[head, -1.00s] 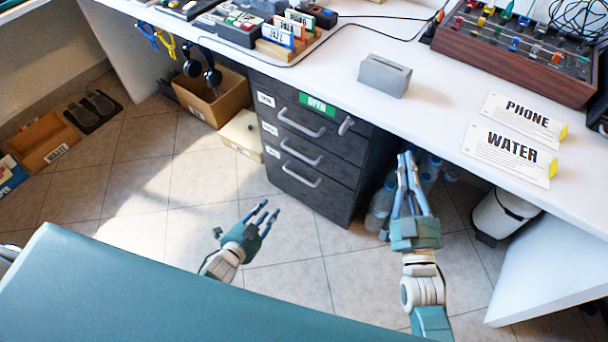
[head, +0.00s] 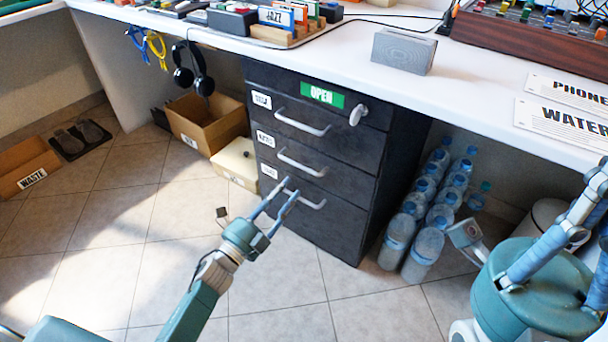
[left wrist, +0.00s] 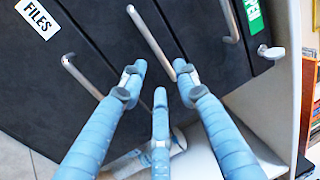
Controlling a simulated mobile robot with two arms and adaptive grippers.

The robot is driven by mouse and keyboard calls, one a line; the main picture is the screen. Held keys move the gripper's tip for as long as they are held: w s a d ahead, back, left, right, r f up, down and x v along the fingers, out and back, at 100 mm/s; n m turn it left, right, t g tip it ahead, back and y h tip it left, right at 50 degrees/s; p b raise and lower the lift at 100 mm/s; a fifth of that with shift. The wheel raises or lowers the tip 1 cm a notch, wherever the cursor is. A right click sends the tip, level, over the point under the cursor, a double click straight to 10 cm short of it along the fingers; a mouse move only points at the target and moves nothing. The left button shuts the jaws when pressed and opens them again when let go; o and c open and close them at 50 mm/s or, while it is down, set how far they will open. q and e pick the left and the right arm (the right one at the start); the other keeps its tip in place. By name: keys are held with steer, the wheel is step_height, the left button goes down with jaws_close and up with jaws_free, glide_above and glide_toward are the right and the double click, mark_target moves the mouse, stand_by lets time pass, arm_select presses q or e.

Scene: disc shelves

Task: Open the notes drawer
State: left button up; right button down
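The dark drawer cabinet (head: 335,228) stands under the counter with three closed, handled drawers. The middle drawer's label (head: 265,138) is too small to read surely, perhaps NOTES; its handle (head: 300,164) also shows in the left wrist view (left wrist: 148,35). A FILES label (left wrist: 37,18) lies near the lowest handle (left wrist: 80,76). My left gripper (head: 287,190) is open and empty in front of the lower drawers, its fingers (left wrist: 160,82) spread near the end of the middle handle. My right gripper (head: 590,205) is large at the right edge, partly cut off.
Water bottles (head: 428,245) stand right of the cabinet. A cardboard box (head: 205,125) and a pale box (head: 237,160) stand left. The floor in front is mostly clear.

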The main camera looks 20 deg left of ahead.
mark_target(304, 169)
arm_select(q)
steer(key=b+x, duration=0.2)
steer(key=x, duration=0.7)
steer(key=shift+f, duration=0.1)
jaws_close()
